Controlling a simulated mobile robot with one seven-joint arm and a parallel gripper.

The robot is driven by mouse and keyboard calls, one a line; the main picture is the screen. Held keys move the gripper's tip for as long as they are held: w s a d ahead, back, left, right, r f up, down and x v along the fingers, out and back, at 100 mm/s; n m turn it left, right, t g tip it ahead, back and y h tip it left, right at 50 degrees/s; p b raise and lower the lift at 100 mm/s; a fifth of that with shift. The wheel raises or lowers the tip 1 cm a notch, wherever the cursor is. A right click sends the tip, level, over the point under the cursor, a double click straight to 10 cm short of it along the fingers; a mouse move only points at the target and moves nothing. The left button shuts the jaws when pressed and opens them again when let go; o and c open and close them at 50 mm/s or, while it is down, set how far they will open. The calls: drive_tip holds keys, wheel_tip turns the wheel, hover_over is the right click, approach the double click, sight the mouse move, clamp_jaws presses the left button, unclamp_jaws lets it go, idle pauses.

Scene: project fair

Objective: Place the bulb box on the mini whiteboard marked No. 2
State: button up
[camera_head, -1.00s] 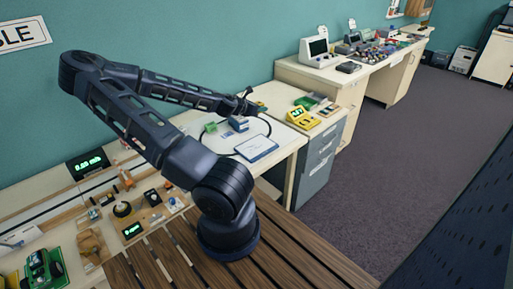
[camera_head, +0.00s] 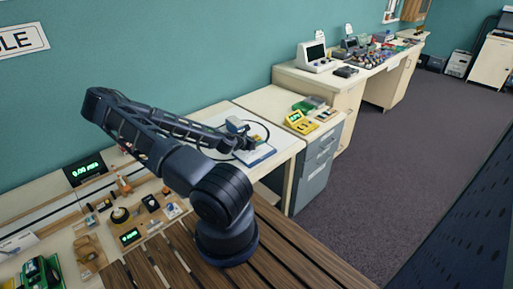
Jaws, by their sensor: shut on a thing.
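My gripper (camera_head: 247,144) is low over the mini whiteboard (camera_head: 263,157), a white panel with a blue edge on the light bench. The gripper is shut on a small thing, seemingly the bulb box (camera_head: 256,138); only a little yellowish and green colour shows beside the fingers. I cannot tell whether it touches the board. My arm and gripper cover much of the board, and its number cannot be read.
A blue and white box (camera_head: 236,126) stands just behind my gripper. A yellow meter (camera_head: 300,122) sits on the drawer cabinet to the right, beside a green thing (camera_head: 309,104). A dark cable loops over the bench. Electronics crowd the bench at left.

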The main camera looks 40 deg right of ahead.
sight(257, 150)
drive_tip(key=shift+f, duration=1.95)
drive_tip(key=shift+f, duration=0.1)
drive_tip(key=o, duration=1)
drive_tip(key=shift+v, duration=6.05)
